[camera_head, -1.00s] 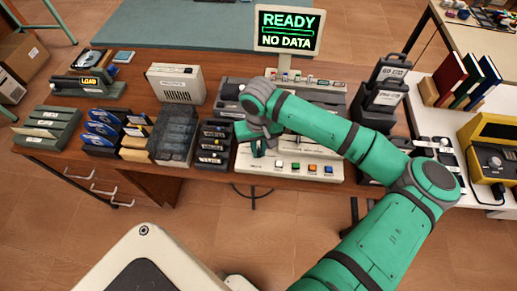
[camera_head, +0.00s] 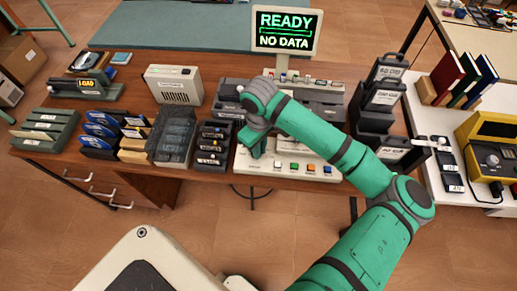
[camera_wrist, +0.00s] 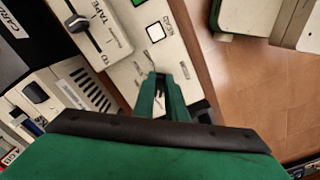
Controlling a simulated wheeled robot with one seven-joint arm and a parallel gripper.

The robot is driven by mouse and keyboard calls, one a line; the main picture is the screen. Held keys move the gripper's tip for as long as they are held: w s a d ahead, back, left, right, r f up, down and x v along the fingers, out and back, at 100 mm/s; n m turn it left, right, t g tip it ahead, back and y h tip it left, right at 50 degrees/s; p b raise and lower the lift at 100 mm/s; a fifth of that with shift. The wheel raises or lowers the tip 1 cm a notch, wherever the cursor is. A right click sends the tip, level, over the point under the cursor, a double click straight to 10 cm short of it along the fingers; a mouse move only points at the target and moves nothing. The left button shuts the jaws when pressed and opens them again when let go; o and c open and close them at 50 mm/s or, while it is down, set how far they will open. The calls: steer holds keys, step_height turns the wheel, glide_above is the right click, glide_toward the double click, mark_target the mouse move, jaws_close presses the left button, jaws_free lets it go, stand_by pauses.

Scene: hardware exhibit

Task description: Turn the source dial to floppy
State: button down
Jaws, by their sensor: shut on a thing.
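In the head view my gripper (camera_head: 250,143) is low over the left part of the cream console (camera_head: 308,177); my own wrist hides much of it. In the wrist view the green fingers (camera_wrist: 163,78) reach down to the cream panel and stand close together. They are shut on a small part, seemingly the source dial's knob, mostly hidden between them; its pointer and setting cannot be read. A black lever control (camera_wrist: 78,23) labelled TAPE is apart from the fingers. A white square button (camera_wrist: 156,32) is just beyond the fingertips.
The monitor (camera_head: 285,30) reads READY, NO DATA. A dark rack (camera_head: 212,147) stands close to the left of the console. Black holders (camera_head: 380,97) stand at its right. Open floor lies in front of the desk.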

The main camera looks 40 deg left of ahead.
steer(key=shift+n, duration=0.5)
steer(key=c, duration=1.8)
jaws_free()
step_height(320, 180, up, 11)
steer(key=shift+f, duration=0.1)
